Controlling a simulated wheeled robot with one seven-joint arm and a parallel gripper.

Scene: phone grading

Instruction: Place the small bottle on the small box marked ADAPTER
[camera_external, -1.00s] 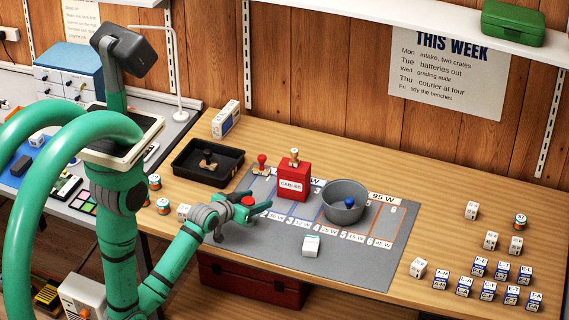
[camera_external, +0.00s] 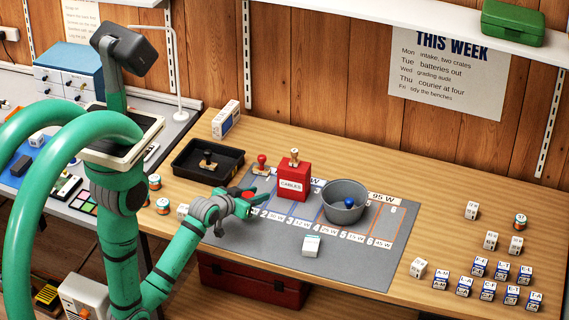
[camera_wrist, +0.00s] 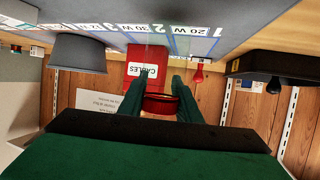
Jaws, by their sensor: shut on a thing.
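My gripper (camera_external: 258,204) is shut on a small red-topped object (camera_external: 248,195), which is probably the small bottle. In the wrist view the object (camera_wrist: 160,104) is a dark red round body with a pale band, between my two green fingers (camera_wrist: 160,92). It is held above the left part of the grey mat, in front of the red CABLES box (camera_external: 293,182). A small white box (camera_external: 311,246) with a greenish mark lies on the mat to the right of my gripper. Its print is too small to read, so I cannot tell if it says ADAPTER.
A wooden-handled stamp (camera_external: 294,157) stands on the CABLES box. A grey bowl (camera_external: 344,203) with a blue item is right of it. A red-handled stamp (camera_external: 262,163) and black tray (camera_external: 190,163) are behind left. Several small cubes (camera_external: 490,282) stand at right.

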